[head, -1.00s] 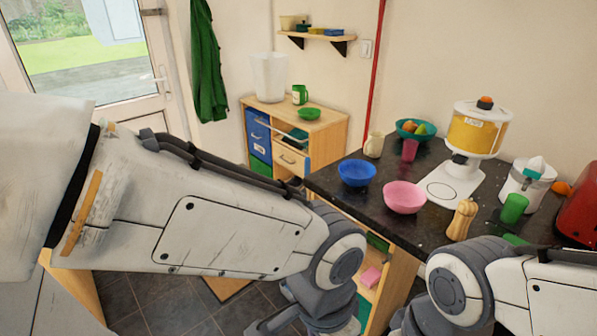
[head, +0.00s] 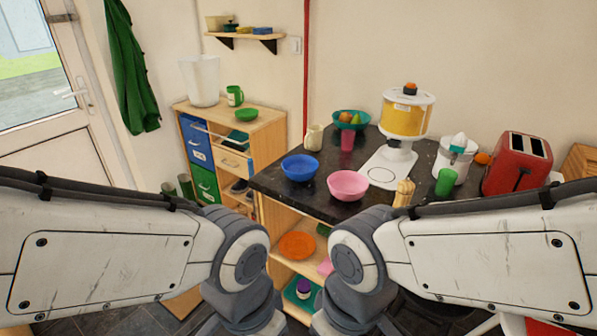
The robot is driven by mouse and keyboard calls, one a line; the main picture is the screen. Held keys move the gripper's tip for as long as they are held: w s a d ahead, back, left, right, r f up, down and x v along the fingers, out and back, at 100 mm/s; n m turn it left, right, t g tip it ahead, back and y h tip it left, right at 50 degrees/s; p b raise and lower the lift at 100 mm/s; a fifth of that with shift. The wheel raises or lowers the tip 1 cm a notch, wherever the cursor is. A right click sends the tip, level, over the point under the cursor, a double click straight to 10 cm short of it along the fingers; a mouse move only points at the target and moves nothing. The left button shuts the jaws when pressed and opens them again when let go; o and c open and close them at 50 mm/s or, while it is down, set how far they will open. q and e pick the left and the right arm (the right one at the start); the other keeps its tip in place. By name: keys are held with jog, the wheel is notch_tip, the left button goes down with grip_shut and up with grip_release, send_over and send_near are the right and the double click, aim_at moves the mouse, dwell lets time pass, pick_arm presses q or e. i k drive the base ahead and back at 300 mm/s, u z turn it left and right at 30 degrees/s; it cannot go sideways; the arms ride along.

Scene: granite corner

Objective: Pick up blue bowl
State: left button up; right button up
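The blue bowl (head: 299,167) stands upright on the dark granite counter (head: 318,207), near its left front corner. A pink bowl (head: 348,185) is just to its right and a little nearer. My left arm comes in from the left and my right arm from the right. Both bend downward at the bottom middle, below and in front of the counter. The fingers of both grippers are out of the frame, so their state does not show. Neither arm touches the blue bowl.
A cream jug (head: 314,138), pink cup (head: 347,141), teal fruit bowl (head: 351,120) and yellow-tank dispenser (head: 404,115) stand behind. A pepper mill (head: 403,193), green cup (head: 445,182), juicer (head: 457,155) and red toaster (head: 518,163) are to the right. Shelves below hold an orange plate (head: 297,245).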

aim_at(300, 169)
jog(key=z, duration=0.05)
jog(key=k, duration=0.55)
jog(key=u, duration=1.05)
jog(key=i, duration=1.25)
jog(key=z, duration=0.5)
jog(key=i, duration=0.55)
jog(key=z, duration=0.5)
